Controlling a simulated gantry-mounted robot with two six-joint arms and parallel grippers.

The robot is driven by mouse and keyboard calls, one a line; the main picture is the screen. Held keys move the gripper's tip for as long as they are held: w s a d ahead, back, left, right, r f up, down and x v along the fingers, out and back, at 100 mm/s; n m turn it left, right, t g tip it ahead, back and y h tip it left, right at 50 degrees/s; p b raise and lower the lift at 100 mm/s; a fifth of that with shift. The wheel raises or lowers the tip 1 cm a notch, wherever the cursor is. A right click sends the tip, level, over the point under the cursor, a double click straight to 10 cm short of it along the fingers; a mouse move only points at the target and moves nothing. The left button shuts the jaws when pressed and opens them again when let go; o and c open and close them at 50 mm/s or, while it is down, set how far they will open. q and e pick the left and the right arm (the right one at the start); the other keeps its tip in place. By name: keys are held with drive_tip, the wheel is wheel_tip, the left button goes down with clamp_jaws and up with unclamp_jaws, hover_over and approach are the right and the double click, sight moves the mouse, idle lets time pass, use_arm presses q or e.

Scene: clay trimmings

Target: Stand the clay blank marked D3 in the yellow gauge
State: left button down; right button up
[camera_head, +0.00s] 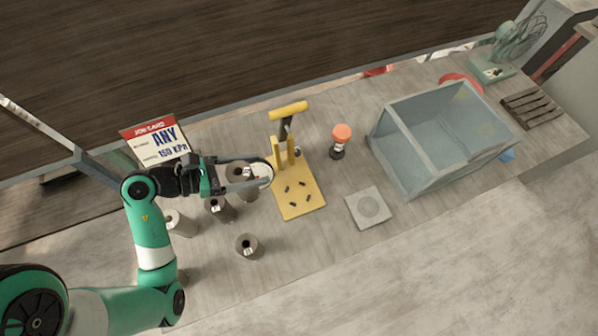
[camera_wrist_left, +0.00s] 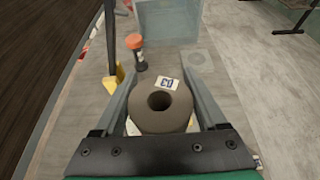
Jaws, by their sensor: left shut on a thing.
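My left gripper (camera_head: 264,173) is shut on a grey-brown clay blank (camera_head: 239,171), a round piece with a hole in its top. The yellow gauge (camera_head: 301,205), a flat plate with several dark pegs, an upright and a yellow-handled lever, is just right of my gripper. In the left wrist view only part of the gauge (camera_wrist_left: 114,86) shows. My right gripper is not in view.
Other clay blanks (camera_head: 247,247) stand below and left of my gripper. A sign (camera_head: 156,142) stands behind the arm. An orange-topped object (camera_head: 341,135), a grey square plate (camera_head: 368,208) and a large blue-grey bin (camera_head: 407,178) are right of the gauge. The front table strip is clear.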

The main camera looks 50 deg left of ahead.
use_arm(q)
drive_tip(key=w+d+f+b, duration=0.2)
drive_tip(key=w+f+b, duration=0.1)
drive_tip(key=w+f, duration=0.3)
drive_tip(key=w+d+f+b, duration=0.2)
drive_tip(key=w+d+f, duration=0.1)
drive_tip(key=w+f, duration=0.4)
drive_tip(key=shift+d+b, duration=0.25)
drive_tip(key=shift+b, duration=0.15)
drive_tip(key=shift+f, duration=0.1)
unclamp_jaws()
